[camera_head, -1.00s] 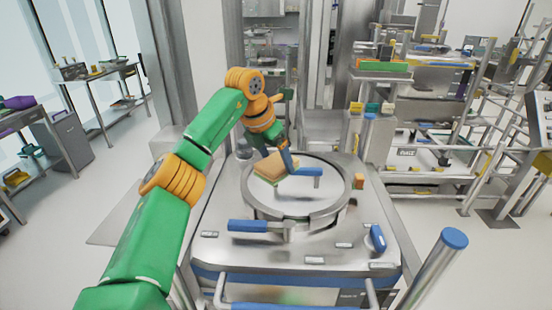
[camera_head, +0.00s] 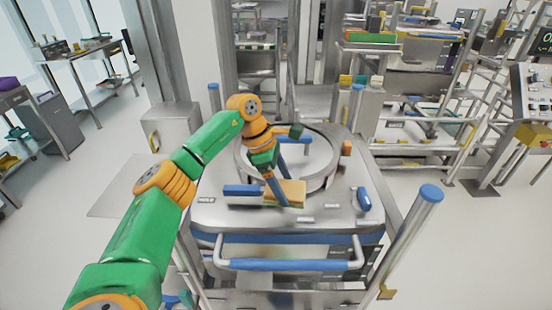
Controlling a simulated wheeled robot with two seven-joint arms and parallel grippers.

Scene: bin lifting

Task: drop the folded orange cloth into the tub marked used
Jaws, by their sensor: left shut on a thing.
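My left gripper (camera_head: 276,188) reaches over the steel cart and is shut on the folded orange cloth (camera_head: 293,190). The cloth looks like a flat, pale orange block with a green edge. It is at the near side of the round steel vessel (camera_head: 327,170), in front of its rim; I cannot tell whether it touches the cart top. My left arm hides part of the vessel. No tub with a readable "used" mark shows. My right gripper is not in view.
The steel cart (camera_head: 225,213) has blue handles, a blue front bar (camera_head: 290,265) and a blue-capped post (camera_head: 431,192). A small orange block (camera_head: 347,147) is beside the vessel. Shelving stands behind at the right, and a bench (camera_head: 80,48) at the left.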

